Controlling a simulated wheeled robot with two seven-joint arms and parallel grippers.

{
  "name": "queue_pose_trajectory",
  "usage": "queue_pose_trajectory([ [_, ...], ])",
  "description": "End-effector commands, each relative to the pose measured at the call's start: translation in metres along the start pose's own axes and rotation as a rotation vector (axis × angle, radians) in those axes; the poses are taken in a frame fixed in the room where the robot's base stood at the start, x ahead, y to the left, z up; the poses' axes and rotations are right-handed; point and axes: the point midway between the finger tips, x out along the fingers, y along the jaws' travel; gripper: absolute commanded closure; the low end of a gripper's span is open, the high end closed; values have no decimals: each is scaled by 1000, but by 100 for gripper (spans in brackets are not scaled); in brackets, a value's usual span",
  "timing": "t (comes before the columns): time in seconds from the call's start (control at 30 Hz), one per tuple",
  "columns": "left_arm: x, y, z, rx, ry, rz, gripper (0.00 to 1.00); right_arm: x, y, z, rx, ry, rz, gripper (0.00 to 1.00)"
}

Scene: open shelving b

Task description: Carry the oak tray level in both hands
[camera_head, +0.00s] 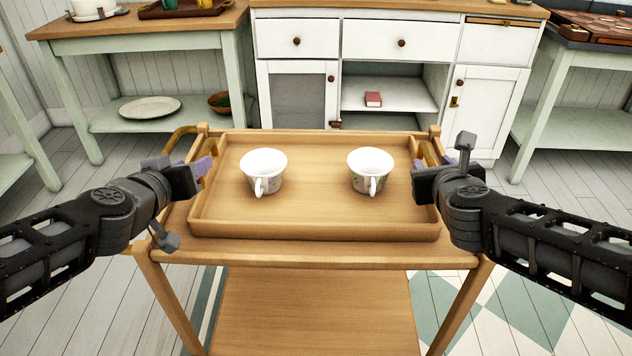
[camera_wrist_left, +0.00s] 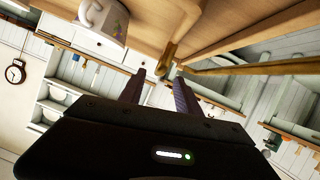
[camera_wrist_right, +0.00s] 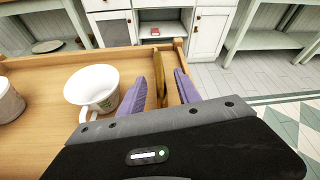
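The oak tray (camera_head: 315,231) lies flat on the top of a wooden trolley (camera_head: 330,257). Two white patterned cups stand upright on it, the left cup (camera_head: 263,170) and the right cup (camera_head: 370,170). My left gripper (camera_head: 207,166) is at the tray's left end. In the left wrist view its fingers (camera_wrist_left: 158,92) are apart, with a brass handle (camera_wrist_left: 167,58) just beyond or between them. My right gripper (camera_head: 415,172) is at the right end. In the right wrist view its fingers (camera_wrist_right: 160,88) stand apart on either side of a brass handle (camera_wrist_right: 160,68), with gaps visible.
A white cabinet (camera_head: 300,78) with an open shelf holding a red book (camera_head: 373,98) stands behind the trolley. A side table (camera_head: 140,42) with a plate (camera_head: 150,107) on its lower shelf is at the back left. Another table (camera_head: 570,95) is at the right.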

Motion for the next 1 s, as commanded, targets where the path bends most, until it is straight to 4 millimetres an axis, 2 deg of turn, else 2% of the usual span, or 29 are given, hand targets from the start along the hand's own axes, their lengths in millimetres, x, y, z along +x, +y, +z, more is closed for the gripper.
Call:
queue_pose_trajectory([
  [0.3, 43, 1, 0, 7, 0, -1, 60, 42, 0, -1, -1, 3, -1, 60],
  [0.5, 58, 0, 0, 4, 0, -2, 60, 58, 0, -1, -1, 2, -1, 60],
  [0.87, 61, 0, 0, 3, 2, -1, 60, 61, 0, 0, 0, 0, -1, 60],
  [1.0, 61, 0, 0, 3, 1, -1, 70, 61, 0, -1, 0, 1, -1, 70],
])
